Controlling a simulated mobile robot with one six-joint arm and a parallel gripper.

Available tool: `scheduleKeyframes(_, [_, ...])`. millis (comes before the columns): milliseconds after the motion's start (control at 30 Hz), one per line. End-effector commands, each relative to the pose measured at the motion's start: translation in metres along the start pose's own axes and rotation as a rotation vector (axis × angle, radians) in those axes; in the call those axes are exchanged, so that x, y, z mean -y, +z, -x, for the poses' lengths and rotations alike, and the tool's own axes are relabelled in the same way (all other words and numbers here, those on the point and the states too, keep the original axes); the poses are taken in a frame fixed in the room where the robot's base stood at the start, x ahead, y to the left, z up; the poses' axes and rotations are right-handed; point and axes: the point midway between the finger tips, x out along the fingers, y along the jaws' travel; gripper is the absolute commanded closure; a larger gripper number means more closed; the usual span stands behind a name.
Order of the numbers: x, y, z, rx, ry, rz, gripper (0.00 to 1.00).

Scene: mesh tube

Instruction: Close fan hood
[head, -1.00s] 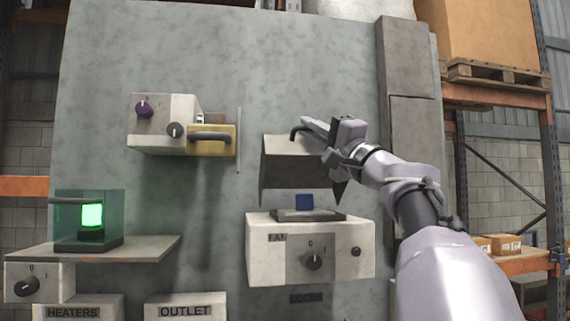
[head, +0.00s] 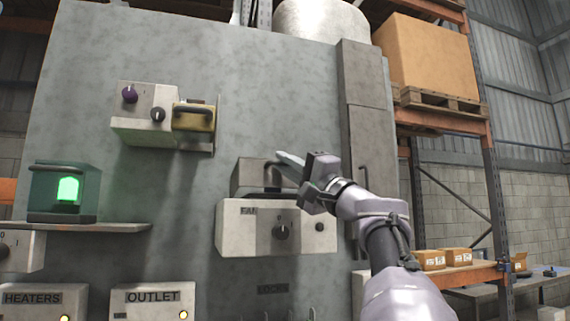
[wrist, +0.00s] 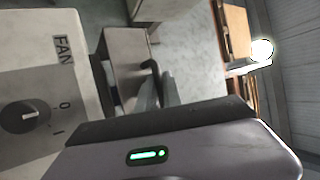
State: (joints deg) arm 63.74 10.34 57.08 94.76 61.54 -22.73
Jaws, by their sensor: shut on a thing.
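My gripper (head: 284,165) is shut on the hood's dark handle (head: 270,172) at the hood's upper front. In the wrist view the hood (wrist: 128,65) lies against the fan box (wrist: 35,85), and the gripper fingers (wrist: 158,90) are at the dark handle (wrist: 152,70).
A box with purple and dark knobs and a yellow drawer (head: 195,117) is mounted upper left. A glass case with a green light (head: 62,190) stands on a shelf at left. Boxes labelled HEATERS and OUTLET (head: 152,300) are below. A tall grey duct (head: 368,130) runs up the right side.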

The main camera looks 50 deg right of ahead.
Motion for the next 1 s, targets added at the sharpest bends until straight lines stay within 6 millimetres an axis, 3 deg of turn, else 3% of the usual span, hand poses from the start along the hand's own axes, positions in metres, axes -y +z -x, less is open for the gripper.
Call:
scheduleKeyframes(33, [-0.009,-0.002,0.002,-0.003,0.012,-0.006,1.00])
scheduleKeyframes(467, [-0.009,-0.002,0.002,-0.004,0.011,-0.005,1.00])
scheduleKeyframes(500, [-0.008,-0.002,0.002,-0.004,0.011,-0.005,0.84])
scheduleKeyframes(533, [-0.008,-0.002,0.002,-0.004,0.011,-0.005,0.80])
scheduleKeyframes(700, [-0.008,-0.002,0.004,-0.004,0.010,-0.004,0.80])
scheduleKeyframes(867, [-0.009,-0.002,0.028,-0.007,0.011,-0.003,0.80])
scheduleKeyframes(1000, [-0.007,-0.001,0.065,-0.009,0.008,-0.001,0.80])
